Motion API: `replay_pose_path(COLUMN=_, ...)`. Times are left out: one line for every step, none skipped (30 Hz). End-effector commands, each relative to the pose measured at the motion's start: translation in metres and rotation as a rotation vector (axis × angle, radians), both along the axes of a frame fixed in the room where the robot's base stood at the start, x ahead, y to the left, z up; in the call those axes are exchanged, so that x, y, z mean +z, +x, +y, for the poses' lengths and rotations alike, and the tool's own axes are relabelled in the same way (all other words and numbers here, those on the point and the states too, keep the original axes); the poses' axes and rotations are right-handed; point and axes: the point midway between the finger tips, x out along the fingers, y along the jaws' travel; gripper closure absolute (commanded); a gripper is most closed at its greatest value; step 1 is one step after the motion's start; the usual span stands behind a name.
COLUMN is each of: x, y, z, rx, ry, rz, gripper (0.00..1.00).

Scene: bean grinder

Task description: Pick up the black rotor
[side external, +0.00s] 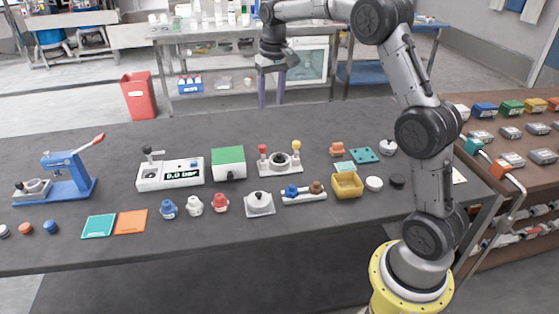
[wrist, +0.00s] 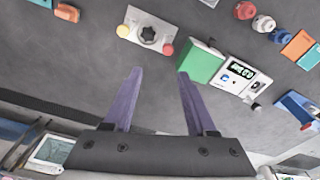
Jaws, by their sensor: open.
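A dark lobed part, which looks like the black rotor (wrist: 148,34), sits in the middle of a white block (wrist: 133,19) between a yellow knob and a red knob. In the side external view the same white block (side external: 267,167) stands at mid-table, with a dark round centre (side external: 279,159); the rotor's shape is too small to tell there. My gripper (side external: 271,104) is high above the far side of the table, apart from the block. In the wrist view its purple fingers (wrist: 160,74) are spread wide, with nothing between them.
A green box (side external: 228,163) and a white device with a display (side external: 171,174) stand left of the block. A yellow bin (side external: 347,185), a black disc (side external: 397,181) and small coloured parts lie right. The table's far strip is mostly clear.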

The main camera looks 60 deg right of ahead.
Motion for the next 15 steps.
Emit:
replay_pose_path(x=-0.018, y=0.003, z=-0.011, rx=-0.017, ry=0.01, rz=0.025, gripper=0.43)
replay_pose_path(x=-0.026, y=0.004, z=-0.015, rx=-0.025, ry=0.015, rz=0.039, gripper=0.43)
replay_pose_path(x=-0.036, y=0.003, z=-0.02, rx=-0.034, ry=0.021, rz=0.056, gripper=0.43)
replay_pose_path(x=-0.042, y=0.002, z=-0.022, rx=-0.039, ry=0.026, rz=0.067, gripper=0.43)
replay_pose_path(x=-0.048, y=0.001, z=-0.024, rx=-0.044, ry=0.03, rz=0.076, gripper=0.43)
replay_pose_path(x=-0.053, y=0.0, z=-0.027, rx=-0.049, ry=0.034, rz=0.084, gripper=0.43)
replay_pose_path(x=-0.056, y=-0.001, z=-0.028, rx=-0.052, ry=0.035, rz=0.088, gripper=0.43)
replay_pose_path(x=-0.059, y=-0.002, z=-0.03, rx=-0.056, ry=0.037, rz=0.091, gripper=0.43)
replay_pose_path(x=-0.063, y=-0.003, z=-0.031, rx=-0.058, ry=0.037, rz=0.091, gripper=0.43)
replay_pose_path(x=-0.067, y=-0.003, z=-0.031, rx=-0.058, ry=0.037, rz=0.092, gripper=0.43)
replay_pose_path(x=-0.072, y=-0.003, z=-0.031, rx=-0.058, ry=0.036, rz=0.091, gripper=0.43)
replay_pose_path(x=-0.079, y=-0.003, z=-0.03, rx=-0.057, ry=0.037, rz=0.093, gripper=0.43)
replay_pose_path(x=-0.086, y=-0.004, z=-0.03, rx=-0.057, ry=0.037, rz=0.093, gripper=0.43)
replay_pose_path(x=-0.091, y=-0.004, z=-0.03, rx=-0.057, ry=0.037, rz=0.094, gripper=0.43)
replay_pose_path(x=-0.099, y=-0.003, z=-0.03, rx=-0.057, ry=0.037, rz=0.093, gripper=0.43)
